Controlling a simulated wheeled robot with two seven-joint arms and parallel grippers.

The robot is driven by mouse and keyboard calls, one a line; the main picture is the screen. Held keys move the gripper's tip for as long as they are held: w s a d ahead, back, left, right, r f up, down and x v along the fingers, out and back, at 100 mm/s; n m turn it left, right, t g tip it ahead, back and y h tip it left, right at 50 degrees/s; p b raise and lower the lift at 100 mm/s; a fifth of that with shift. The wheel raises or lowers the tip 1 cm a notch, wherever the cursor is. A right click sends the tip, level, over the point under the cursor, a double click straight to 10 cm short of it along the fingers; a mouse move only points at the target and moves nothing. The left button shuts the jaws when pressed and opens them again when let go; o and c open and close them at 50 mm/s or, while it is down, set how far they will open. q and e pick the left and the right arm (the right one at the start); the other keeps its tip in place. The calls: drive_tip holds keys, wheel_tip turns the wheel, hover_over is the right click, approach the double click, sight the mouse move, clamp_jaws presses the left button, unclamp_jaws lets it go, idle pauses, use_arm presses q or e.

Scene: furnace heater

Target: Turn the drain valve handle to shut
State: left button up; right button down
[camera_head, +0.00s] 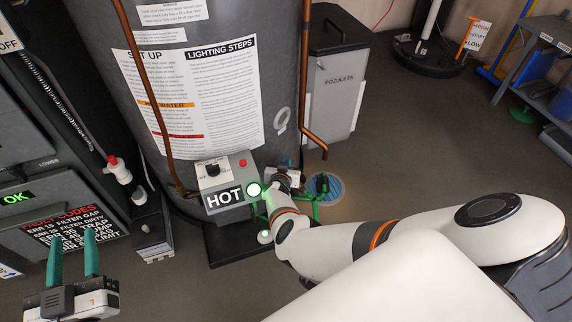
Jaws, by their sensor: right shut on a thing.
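The tall grey water heater tank (225,60) stands at the centre, with instruction labels on its front and a control box (215,187) marked HOT low down. My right gripper (291,181) is low at the tank's front, just right of the HOT box. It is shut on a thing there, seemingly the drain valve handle. My wrist and gripper hide the handle and valve, so I cannot tell the handle's angle. My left gripper (72,258) is at the lower left, fingers pointing up, apart and empty, away from the tank.
Copper pipes (304,85) run down the tank. A round floor drain (324,188) lies right of my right gripper. A grey bin (335,85) stands behind. A dark furnace panel (60,215) with error codes is at left. Open floor (440,150) lies to the right.

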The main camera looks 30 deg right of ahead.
drive_tip(key=c, duration=1.4)
unclamp_jaws()
drive_tip(key=shift+w, duration=0.1)
drive_tip(key=shift+c, duration=0.2)
use_arm(q)
drive_tip(key=shift+f, duration=0.1)
